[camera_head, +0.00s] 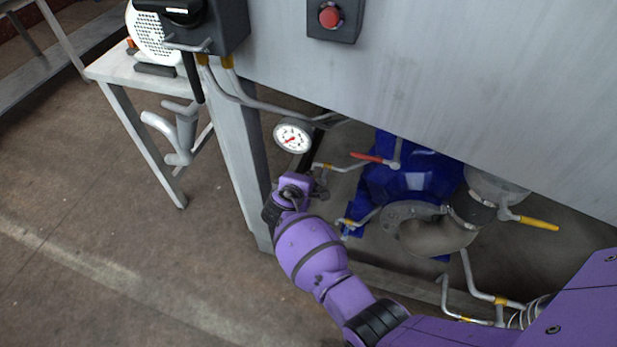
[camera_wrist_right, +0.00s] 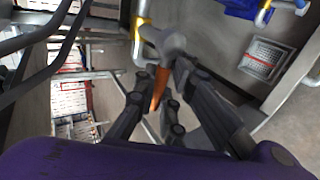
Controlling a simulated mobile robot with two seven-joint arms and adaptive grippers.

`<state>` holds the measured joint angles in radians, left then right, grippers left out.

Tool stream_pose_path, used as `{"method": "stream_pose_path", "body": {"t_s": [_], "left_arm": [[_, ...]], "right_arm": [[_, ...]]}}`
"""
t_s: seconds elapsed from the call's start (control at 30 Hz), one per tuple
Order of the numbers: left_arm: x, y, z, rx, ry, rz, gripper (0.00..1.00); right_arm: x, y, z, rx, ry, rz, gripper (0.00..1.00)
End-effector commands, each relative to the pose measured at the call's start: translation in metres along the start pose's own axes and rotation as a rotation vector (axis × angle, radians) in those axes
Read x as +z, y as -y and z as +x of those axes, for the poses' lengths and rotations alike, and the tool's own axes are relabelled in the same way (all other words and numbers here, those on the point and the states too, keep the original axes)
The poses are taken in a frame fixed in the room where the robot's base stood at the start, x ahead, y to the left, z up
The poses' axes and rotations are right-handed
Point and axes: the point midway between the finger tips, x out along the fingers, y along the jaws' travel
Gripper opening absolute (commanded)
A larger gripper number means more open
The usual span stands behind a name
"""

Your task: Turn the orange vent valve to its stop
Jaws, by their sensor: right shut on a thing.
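The orange vent valve's handle (camera_wrist_right: 158,90) shows in the right wrist view, hanging from a grey valve body (camera_wrist_right: 168,42) on a pipe with a yellow band. My right gripper (camera_wrist_right: 162,80) is shut on this handle, with a dark finger on each side of it. In the head view my right gripper (camera_head: 319,185) is beside the pipework, just below the pressure gauge (camera_head: 292,136). The orange handle cannot be made out there, as my gripper and wrist cover that spot. My left gripper is in neither view.
A blue pump body (camera_head: 410,180) with a red lever (camera_head: 368,157) and a yellow lever (camera_head: 540,223) lies to the right. A grey cabinet panel (camera_head: 430,80) overhangs the pipes. A frame leg (camera_head: 238,165) stands close left of my gripper. The floor at left is mostly clear.

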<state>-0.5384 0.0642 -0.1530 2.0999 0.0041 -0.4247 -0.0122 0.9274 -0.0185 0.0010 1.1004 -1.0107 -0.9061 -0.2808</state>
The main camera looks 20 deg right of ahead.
Motion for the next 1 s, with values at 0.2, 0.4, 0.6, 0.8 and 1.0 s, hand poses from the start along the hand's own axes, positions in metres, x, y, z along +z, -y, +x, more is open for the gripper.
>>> {"method": "stream_pose_path", "body": {"t_s": [0.2,0.4,0.6,0.8,1.0], "left_arm": [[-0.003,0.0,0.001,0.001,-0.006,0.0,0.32],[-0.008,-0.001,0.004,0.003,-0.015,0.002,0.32],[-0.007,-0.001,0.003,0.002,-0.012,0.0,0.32],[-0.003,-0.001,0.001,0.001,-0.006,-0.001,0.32],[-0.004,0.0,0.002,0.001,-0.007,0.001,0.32]], "right_arm": [[0.001,0.001,0.0,-0.001,0.003,-0.008,0.12],[0.001,0.001,0.0,0.0,0.002,-0.005,0.3],[0.001,0.0,0.0,0.0,0.001,-0.003,0.3],[0.0,0.001,-0.012,0.0,0.0,-0.002,0.3],[0.0,0.002,-0.051,-0.002,-0.001,0.0,0.3]]}}
